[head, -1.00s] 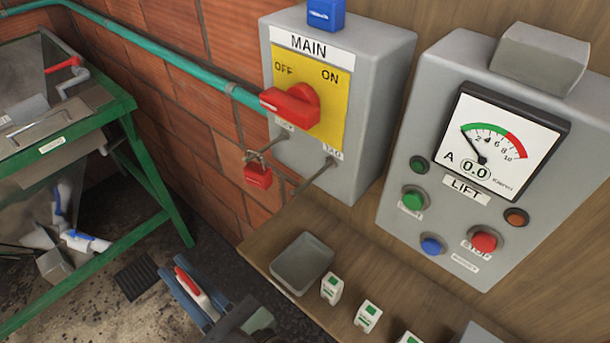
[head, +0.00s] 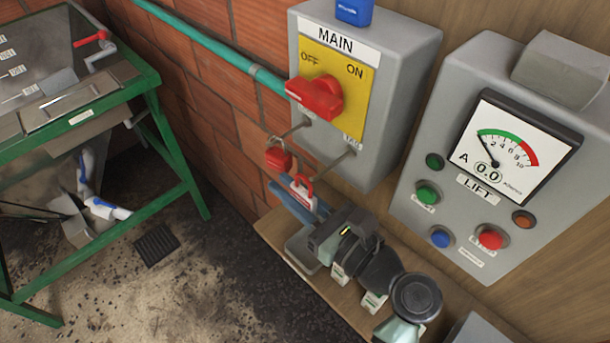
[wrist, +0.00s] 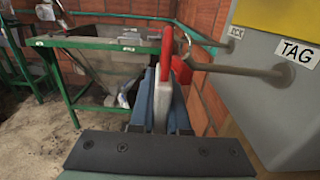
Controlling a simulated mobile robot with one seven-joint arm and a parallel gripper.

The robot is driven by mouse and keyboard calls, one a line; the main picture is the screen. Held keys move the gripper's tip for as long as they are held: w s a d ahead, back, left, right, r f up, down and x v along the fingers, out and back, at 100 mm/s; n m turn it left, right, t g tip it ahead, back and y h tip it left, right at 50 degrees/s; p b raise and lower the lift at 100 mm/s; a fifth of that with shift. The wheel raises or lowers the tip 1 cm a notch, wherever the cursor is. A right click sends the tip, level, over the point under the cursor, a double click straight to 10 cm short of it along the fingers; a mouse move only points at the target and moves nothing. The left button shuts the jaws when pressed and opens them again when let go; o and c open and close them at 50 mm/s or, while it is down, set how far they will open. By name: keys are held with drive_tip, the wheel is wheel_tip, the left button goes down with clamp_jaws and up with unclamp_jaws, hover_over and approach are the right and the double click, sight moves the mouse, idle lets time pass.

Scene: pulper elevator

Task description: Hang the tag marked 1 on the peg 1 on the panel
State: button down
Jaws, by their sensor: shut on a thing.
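My gripper (head: 297,203) is shut on a tag with a red hook and white body (head: 302,190). It holds the tag upright below the grey MAIN box (head: 395,95). In the wrist view the tag (wrist: 162,95) stands between the blue fingers (wrist: 160,108). No number on it can be read. The right-hand peg (head: 335,166) juts from the box's lower face, and its plate reads TAG in the wrist view (wrist: 297,52). The peg's tip is close to the tag's red hook; I cannot tell whether it passes through it.
A red padlock (head: 278,159) hangs on the left-hand peg, close beside the tag. A grey tray (head: 300,250) and several small white-and-green items lie on the wooden shelf (head: 270,232), partly behind my arm. The LIFT box (head: 470,215) stands to the right.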

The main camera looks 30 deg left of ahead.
sight(288, 172)
drive_tip(key=w, duration=0.1)
drive_tip(key=w+d, duration=0.1)
drive_tip(key=w, duration=0.1)
drive_tip(key=shift+w+d+r+p, duration=0.1)
drive_tip(key=shift+w+r+p, duration=0.05)
drive_tip(key=shift+p, duration=0.15)
drive_tip(key=shift+f+p, duration=0.2)
drive_tip(key=shift+p, duration=0.4)
drive_tip(key=shift+f, duration=0.5)
drive_tip(key=shift+f, duration=0.15)
drive_tip(key=c, duration=0.9)
unclamp_jaws()
drive_tip(key=shift+f+b, duration=0.25)
drive_tip(key=shift+b, duration=0.4)
drive_tip(key=b+v, duration=0.3)
drive_tip(key=v, duration=1)
drive_tip(key=shift+r+b, duration=0.3)
